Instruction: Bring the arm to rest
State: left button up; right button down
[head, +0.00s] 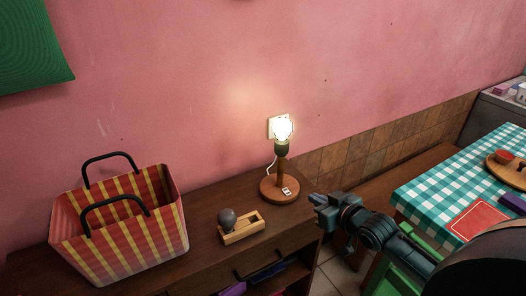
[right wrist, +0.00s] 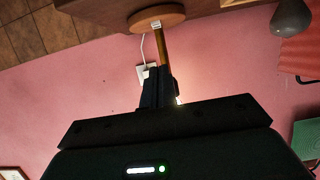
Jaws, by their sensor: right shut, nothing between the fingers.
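My right gripper (head: 322,209) is shut and empty in the head view, beside the right end of the dark wooden cabinet top. It is to the right of the lit lamp (head: 281,160) and apart from it in that view. In the right wrist view the shut fingers (right wrist: 158,88) point toward the lamp's round wooden base (right wrist: 157,18), and the wrist body hides most of the bulb. My right arm comes in from the lower right. My left gripper is in neither view.
A striped basket (head: 150,248) with black handles stands at the left of the cabinet. A table with a checked cloth (head: 440,180) stands at the right. The wall socket (head: 272,122) is behind the lamp.

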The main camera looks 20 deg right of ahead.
jog(key=s+a+f+g+y, duration=0.1)
jog(key=s+a+f, duration=0.6)
jog(key=a, duration=0.3)
jog(key=s+a+f+n+g, duration=0.1)
jog(key=s+a+f+g, duration=0.1)
jog(key=s+a+f, duration=0.5)
jog(key=s+a, duration=0.3)
jog(key=a, duration=0.1)
jog(key=shift+s+a+n+g+y, duration=0.2)
jog(key=shift+n+g+y, duration=0.1)
jog(key=shift+y, duration=0.1)
